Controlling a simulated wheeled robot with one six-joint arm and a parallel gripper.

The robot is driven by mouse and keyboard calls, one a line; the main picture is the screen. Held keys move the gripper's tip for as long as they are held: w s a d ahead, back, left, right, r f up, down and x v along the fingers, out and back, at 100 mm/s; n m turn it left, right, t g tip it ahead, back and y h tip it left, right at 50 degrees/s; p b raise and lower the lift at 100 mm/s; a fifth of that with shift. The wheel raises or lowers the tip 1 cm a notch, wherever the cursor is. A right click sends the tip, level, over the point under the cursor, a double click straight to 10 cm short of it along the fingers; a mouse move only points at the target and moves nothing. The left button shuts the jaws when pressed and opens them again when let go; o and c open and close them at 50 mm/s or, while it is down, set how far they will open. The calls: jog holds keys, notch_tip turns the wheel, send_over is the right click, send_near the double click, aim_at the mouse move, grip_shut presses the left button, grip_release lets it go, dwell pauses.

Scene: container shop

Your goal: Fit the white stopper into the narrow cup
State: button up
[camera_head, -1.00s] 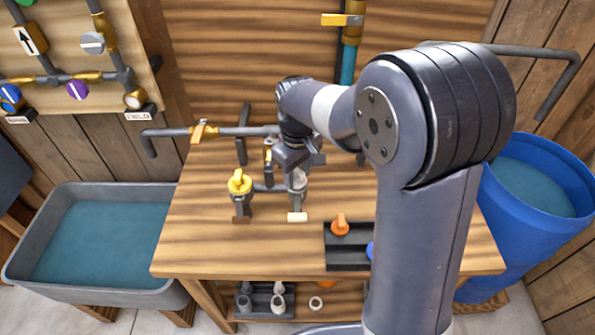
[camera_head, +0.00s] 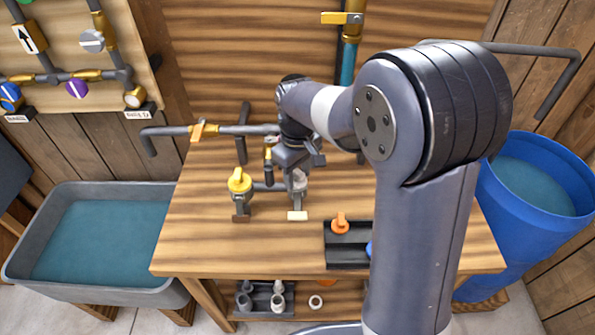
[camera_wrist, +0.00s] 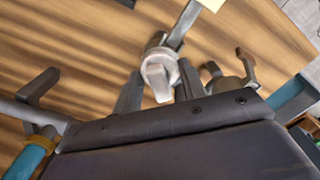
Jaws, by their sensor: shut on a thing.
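The white stopper (camera_wrist: 158,78) is between the fingers of my gripper (camera_wrist: 160,88), which is shut on it. In the head view the white stopper (camera_head: 299,179) shows just below my gripper (camera_head: 298,168), over the cup with the white tag (camera_head: 297,215). The stopper is at the mouth of that cup; I cannot tell whether it is seated. The cup is mostly hidden by stopper and gripper. A second cup to its left, with a brown tag (camera_head: 240,218), carries a yellow stopper (camera_head: 240,182).
A black tray (camera_head: 346,258) with an orange stopper (camera_head: 340,224) and a partly hidden blue one is at the right of the table (camera_head: 200,240). A grey pipe (camera_head: 175,132) runs behind. A grey basin (camera_head: 30,235) stands left, a blue barrel (camera_head: 520,235) right.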

jog(key=shift+f, duration=0.25)
jog(key=o, duration=1.1)
jog(key=shift+c, duration=0.2)
notch_tip(320, 180, up, 11)
jog(key=shift+f, duration=0.1)
